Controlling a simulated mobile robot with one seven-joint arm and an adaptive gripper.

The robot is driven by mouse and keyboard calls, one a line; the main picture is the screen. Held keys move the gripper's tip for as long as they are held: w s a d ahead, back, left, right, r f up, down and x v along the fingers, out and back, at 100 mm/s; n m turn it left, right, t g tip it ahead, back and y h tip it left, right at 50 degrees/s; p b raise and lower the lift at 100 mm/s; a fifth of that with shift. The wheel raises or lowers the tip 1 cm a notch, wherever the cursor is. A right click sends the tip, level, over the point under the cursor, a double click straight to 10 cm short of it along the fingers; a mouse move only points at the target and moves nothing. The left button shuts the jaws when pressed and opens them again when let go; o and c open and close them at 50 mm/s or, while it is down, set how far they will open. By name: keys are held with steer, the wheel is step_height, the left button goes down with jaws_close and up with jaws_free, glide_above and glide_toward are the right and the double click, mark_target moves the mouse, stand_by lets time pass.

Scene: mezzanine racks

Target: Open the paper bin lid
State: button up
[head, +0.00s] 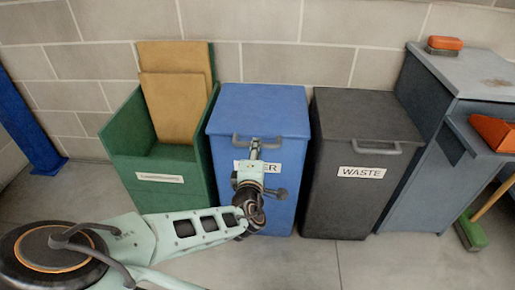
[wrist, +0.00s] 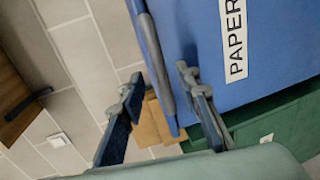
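The blue paper bin (head: 225,175) stands against the wall between a green bin and a dark bin. Its blue lid (head: 258,108) lies closed, with a grey bar handle (head: 237,141) at the front edge. My arm hides part of the label in the head view; the wrist view shows the PAPER label (wrist: 233,40) whole. My gripper (head: 256,146) is at the front of the lid, by the handle. In the wrist view, the fingers of my gripper (wrist: 158,88) are apart, with the handle (wrist: 156,55) appearing between them. I cannot tell whether they touch it.
The green bin (head: 130,140) at left is open and holds cardboard (head: 173,103). The dark waste bin (head: 345,205) with a closed lid stands close at right. Beyond it is a grey cabinet (head: 415,205) with an orange-topped brush (head: 444,43). The floor (head: 300,265) in front is clear.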

steer(key=shift+b+x, duration=0.55)
steer(key=shift+x, duration=1.75)
jaws_close()
